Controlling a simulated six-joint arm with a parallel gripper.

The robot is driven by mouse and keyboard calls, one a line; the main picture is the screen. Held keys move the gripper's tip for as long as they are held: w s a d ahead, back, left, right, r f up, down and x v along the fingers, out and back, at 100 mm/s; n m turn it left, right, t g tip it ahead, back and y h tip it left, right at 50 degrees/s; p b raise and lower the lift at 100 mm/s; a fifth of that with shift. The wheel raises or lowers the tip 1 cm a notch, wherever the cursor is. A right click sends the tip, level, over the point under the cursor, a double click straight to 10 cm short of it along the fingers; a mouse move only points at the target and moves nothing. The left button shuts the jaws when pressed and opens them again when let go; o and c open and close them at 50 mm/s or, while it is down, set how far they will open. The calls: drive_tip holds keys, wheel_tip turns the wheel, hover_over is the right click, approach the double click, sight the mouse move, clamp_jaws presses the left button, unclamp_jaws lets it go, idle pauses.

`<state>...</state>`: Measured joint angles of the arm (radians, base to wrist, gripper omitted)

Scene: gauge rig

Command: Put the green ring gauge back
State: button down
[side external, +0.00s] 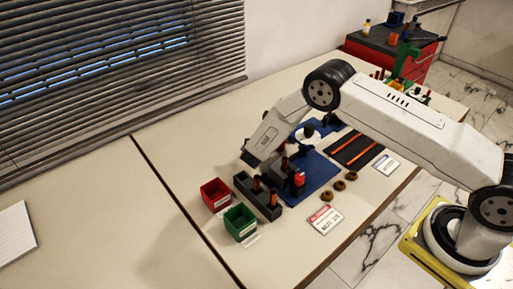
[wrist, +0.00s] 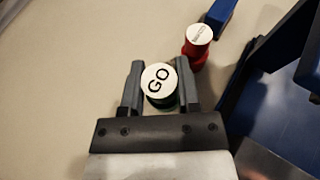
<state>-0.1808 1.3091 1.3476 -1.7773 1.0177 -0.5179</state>
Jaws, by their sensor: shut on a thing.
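In the wrist view, a round piece with a white top marked "GO" (wrist: 159,79) sits between the two fingers of my gripper (wrist: 158,86). A narrow dark green edge shows below its top; most of its body is hidden, so I cannot tell that it is a ring. My gripper is shut on it. A red piece with a white marked top (wrist: 197,42) stands just beyond, to the upper right, apart from the fingers. In the side external view my gripper (side external: 249,159) is low at the left of the blue base (side external: 319,174); the green piece cannot be made out there.
A dark block (side external: 248,188) with upright handles stands in front of my gripper. A red bin (side external: 216,194) and a green bin (side external: 240,221) are left of it. Several brown rings (side external: 340,186) and a sign (side external: 323,219) lie to the right.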

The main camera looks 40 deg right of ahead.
drive_tip(key=shift+f, duration=1.3)
drive_tip(key=shift+f, duration=0.15)
drive_tip(key=shift+c, duration=1.6)
unclamp_jaws()
drive_tip(key=shift+s+a+r, duration=0.1)
drive_tip(key=shift+a+r, duration=0.05)
drive_tip(key=shift+r, duration=0.05)
drive_tip(key=shift+v, duration=3.6)
